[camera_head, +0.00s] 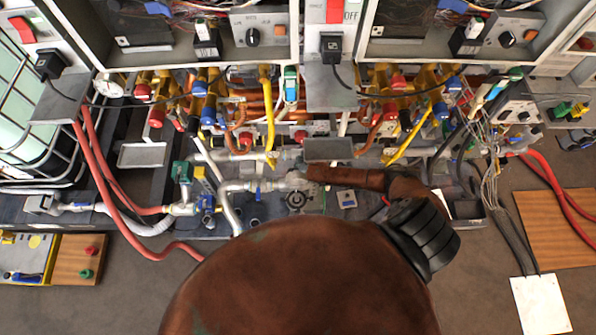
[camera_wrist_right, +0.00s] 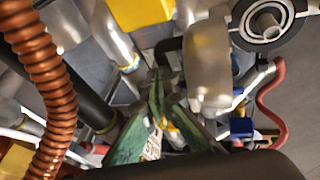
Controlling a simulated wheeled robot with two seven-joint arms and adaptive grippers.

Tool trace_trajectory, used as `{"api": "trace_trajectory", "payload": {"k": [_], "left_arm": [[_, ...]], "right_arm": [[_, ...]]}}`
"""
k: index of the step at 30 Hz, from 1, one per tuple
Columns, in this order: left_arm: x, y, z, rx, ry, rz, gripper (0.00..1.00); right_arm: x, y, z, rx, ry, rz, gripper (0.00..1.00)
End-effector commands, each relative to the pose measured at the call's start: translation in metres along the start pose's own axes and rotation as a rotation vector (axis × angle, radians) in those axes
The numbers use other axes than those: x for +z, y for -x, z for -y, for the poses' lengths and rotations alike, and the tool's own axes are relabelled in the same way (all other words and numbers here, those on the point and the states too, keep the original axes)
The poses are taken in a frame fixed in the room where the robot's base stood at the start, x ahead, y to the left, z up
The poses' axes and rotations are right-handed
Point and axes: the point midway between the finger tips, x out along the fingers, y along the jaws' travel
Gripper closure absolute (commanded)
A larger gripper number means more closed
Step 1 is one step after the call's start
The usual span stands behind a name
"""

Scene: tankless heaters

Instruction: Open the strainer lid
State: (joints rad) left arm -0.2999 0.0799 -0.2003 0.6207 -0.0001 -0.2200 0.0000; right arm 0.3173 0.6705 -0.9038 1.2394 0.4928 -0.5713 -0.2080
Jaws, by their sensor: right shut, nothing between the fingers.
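The strainer lid appears to be the dark round cap (camera_head: 297,199) at the lower end of a pale metal pipe fitting in the head view. In the right wrist view a black ring with a metal centre (camera_wrist_right: 268,25), likely the same lid, shows at the upper right beside a pale metal cylinder (camera_wrist_right: 208,65). My right gripper (camera_head: 303,171) is just above the cap in the head view, close to the pipe fitting. Its green fingers (camera_wrist_right: 157,90) are together and empty, apart from the ring in the wrist view. My left gripper is not in view.
Red hoses (camera_head: 112,190) run on the left. An orange corrugated hose (camera_wrist_right: 42,75) passes left of the fingers. A small grey tray (camera_head: 328,149) sits just behind.

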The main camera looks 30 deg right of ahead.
Motion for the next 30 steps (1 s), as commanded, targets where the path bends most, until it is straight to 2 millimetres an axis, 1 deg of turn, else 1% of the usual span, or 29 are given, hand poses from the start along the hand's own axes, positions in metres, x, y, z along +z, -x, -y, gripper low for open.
{"api": "trace_trajectory", "payload": {"k": [1, 3, 14, 17, 20, 23, 30], "left_arm": [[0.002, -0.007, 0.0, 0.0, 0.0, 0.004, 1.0], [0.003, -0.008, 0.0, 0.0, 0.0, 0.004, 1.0], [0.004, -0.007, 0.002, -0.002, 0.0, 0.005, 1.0], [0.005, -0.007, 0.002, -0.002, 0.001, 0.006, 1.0], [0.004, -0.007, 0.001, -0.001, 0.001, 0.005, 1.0], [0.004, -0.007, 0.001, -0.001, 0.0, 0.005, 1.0], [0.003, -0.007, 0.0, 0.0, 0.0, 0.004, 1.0]], "right_arm": [[0.003, -0.009, -0.001, -0.001, -0.001, 0.002, 1.0], [0.004, -0.011, -0.003, -0.002, 0.0, 0.002, 1.0], [0.003, -0.009, -0.004, -0.003, 0.0, 0.001, 1.0], [0.004, -0.006, -0.004, -0.003, 0.0, 0.002, 1.0], [0.004, 0.003, -0.005, -0.002, 0.0, 0.0, 1.0], [0.004, 0.018, -0.005, -0.001, 0.002, 0.0, 1.0], [0.004, 0.064, -0.005, -0.001, 0.002, 0.0, 1.0]]}}
